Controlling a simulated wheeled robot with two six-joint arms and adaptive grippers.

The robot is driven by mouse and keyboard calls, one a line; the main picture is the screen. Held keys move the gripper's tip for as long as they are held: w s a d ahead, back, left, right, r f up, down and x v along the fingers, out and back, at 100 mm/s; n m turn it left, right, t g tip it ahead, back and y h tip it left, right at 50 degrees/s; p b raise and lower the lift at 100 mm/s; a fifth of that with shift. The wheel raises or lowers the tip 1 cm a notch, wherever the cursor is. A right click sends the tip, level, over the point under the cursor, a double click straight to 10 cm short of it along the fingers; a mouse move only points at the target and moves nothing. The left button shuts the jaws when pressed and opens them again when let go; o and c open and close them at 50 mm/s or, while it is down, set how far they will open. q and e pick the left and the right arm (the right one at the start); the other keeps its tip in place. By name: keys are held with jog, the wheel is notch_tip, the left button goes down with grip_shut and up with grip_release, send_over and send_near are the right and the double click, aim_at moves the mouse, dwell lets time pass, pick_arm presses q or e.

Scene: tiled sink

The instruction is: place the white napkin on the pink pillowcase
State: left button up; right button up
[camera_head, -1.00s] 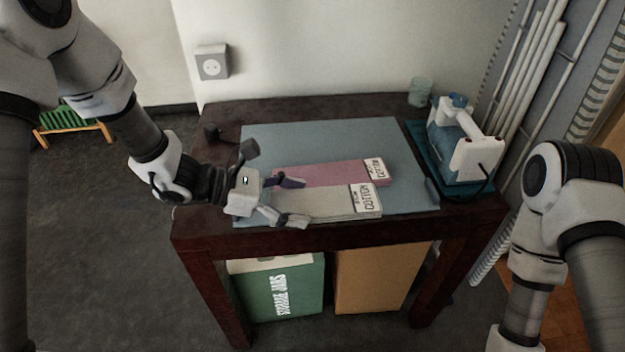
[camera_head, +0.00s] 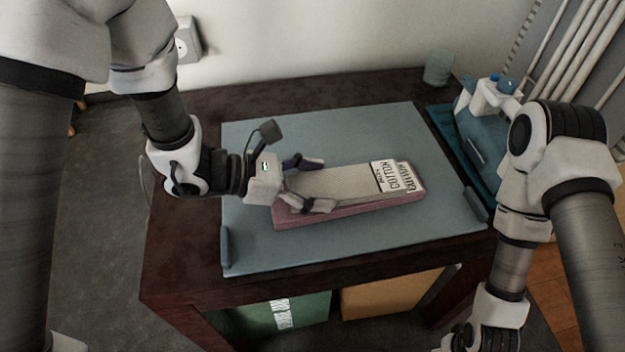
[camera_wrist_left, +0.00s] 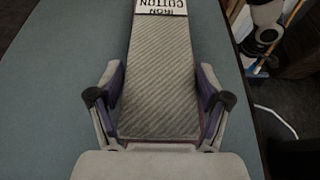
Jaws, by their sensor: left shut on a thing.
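The white napkin (camera_head: 345,182), a long folded pale strip with a cotton label at its right end, lies over the pink pillowcase (camera_head: 350,217). Pink shows along its front edge, and the labels nearly line up. My left gripper (camera_head: 322,184) is shut on the napkin's left part, one finger on each long side. In the left wrist view the ribbed napkin (camera_wrist_left: 160,80) fills the space between the fingers (camera_wrist_left: 160,98), with a thin pink edge below at the right. Whether the napkin rests fully on the pillowcase is unclear. My right gripper is mostly cut off at the bottom.
A blue-grey mat (camera_head: 300,255) covers much of the dark wooden table (camera_head: 185,255). An iron-like appliance (camera_head: 480,125) stands at the right, near a glass (camera_head: 438,68). Green (camera_head: 270,315) and brown (camera_head: 385,295) boxes are below. The mat's front is clear.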

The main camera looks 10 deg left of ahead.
pick_arm(q)
jog(key=shift+s+d+r, duration=0.15)
jog(key=shift+s, duration=0.05)
jog(key=o, duration=1.1)
jog(key=shift+w+f, duration=0.15)
jog(key=shift+f, duration=0.1)
jog(key=shift+r, duration=0.2)
jog(key=shift+a+r, duration=0.15)
jog(key=shift+a, duration=0.05)
jog(key=p+v, duration=0.2)
jog(key=v, duration=0.9)
jog(key=shift+r, duration=0.15)
jog(key=shift+s+a+p, duration=0.25)
jog(key=shift+a+p, duration=0.05)
